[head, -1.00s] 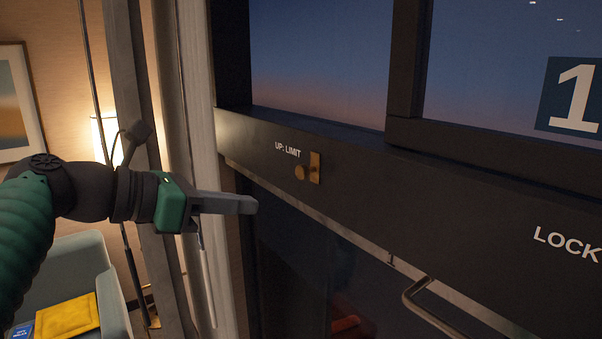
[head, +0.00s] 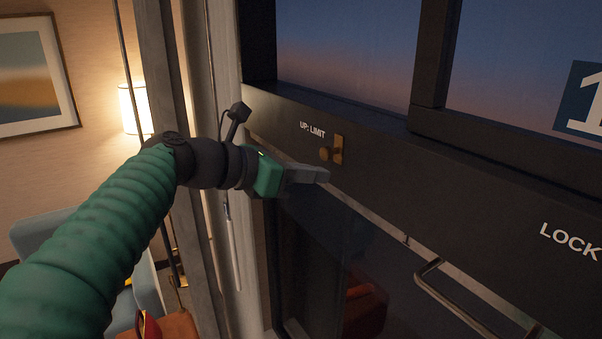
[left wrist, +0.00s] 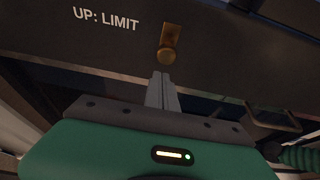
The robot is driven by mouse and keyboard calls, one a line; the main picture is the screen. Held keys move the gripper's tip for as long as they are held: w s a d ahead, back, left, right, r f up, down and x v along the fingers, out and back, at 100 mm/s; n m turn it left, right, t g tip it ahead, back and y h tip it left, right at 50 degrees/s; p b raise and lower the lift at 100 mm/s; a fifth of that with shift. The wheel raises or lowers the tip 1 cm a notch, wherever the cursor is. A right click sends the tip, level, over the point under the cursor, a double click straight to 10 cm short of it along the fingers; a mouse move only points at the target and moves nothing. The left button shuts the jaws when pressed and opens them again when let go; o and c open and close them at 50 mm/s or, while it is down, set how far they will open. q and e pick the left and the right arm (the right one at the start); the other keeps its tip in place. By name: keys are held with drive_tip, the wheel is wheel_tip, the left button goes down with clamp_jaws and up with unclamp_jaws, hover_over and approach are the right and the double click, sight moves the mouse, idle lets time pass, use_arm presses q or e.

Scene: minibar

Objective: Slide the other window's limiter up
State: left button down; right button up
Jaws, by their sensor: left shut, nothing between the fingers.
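The limiter is a small brass knob (head: 325,154) on a brass plate (head: 339,149), set in the dark window rail beside the words "UP: LIMIT". In the left wrist view the knob (left wrist: 166,56) sits at the lower end of its plate. My left gripper (head: 326,175) is shut and empty, with its fingertips just below the knob. In the left wrist view the fingertips (left wrist: 162,76) point up at the knob from beneath; I cannot tell whether they touch it. My right gripper is not in view.
The dark rail (head: 450,190) runs across to the "LOCK" lettering (head: 570,240) at the right. A metal handle (head: 440,290) sticks out below the rail. A grey post and curtain (head: 205,130) stand left of the window, close to my left forearm.

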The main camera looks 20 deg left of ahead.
sight(322, 151)
use_arm(q)
drive_tip(key=shift+s+d+r, duration=0.15)
drive_tip(key=shift+r, duration=0.5)
drive_tip(key=shift+w, duration=0.2)
wheel_tip(322, 151, up, 4)
drive_tip(key=p, duration=0.4)
drive_tip(key=shift+f, duration=0.25)
drive_tip(key=shift+a, duration=0.2)
drive_tip(key=shift+f, duration=0.15)
